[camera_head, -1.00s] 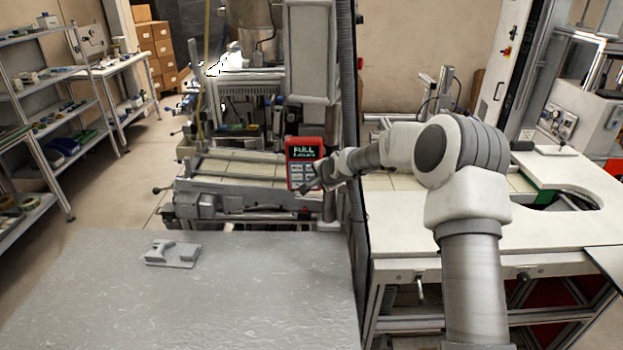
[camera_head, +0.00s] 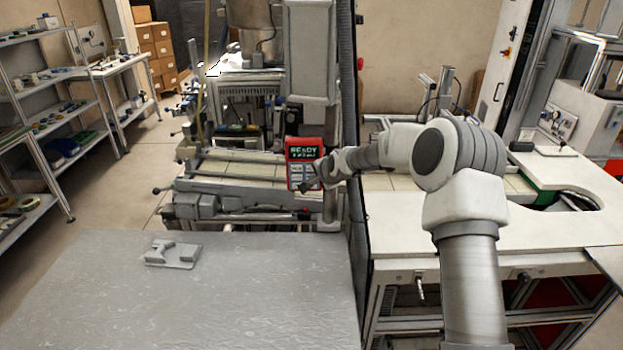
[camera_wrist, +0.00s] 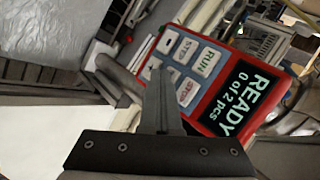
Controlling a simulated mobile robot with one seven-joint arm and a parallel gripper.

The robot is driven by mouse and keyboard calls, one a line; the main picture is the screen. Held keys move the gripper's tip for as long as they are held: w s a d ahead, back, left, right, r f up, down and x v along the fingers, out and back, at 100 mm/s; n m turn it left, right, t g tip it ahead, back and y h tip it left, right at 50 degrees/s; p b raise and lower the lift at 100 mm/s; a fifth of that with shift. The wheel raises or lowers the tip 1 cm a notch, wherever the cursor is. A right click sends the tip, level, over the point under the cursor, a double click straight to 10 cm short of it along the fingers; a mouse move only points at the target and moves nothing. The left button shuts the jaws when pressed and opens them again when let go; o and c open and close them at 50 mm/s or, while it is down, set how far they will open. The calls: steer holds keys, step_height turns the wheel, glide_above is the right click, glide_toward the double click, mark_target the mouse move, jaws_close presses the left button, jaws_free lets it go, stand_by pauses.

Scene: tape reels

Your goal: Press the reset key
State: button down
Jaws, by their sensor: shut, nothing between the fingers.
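The red control panel (camera_head: 304,143) stands upright beside the machine's grey post in the head view. Its screen (camera_wrist: 247,97) reads "READY" and "0 of 2 pcs" in the wrist view. Below the screen are pale keys, among them the RUN key (camera_wrist: 207,61), the STEP key (camera_wrist: 167,41) and a key with red on it (camera_wrist: 187,92). My gripper (camera_wrist: 159,78) is shut and empty, its tip over the lower row of keys. The fingers partly hide that row, and I cannot read a reset label. Whether the tip touches a key cannot be told.
A grey table (camera_head: 180,300) with a small grey fixture (camera_head: 173,253) lies at the front left. A white workbench (camera_head: 480,245) stands under my arm at the right. The machine's grey post (camera_head: 330,190) rises close beside the panel.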

steer(key=shift+s, duration=0.15)
steer(key=shift+s+b, duration=0.45)
steer(key=shift+s, duration=0.15)
steer(key=s+b, duration=0.2)
steer(key=s, duration=0.3)
stand_by(0.3)
stand_by(0.4)
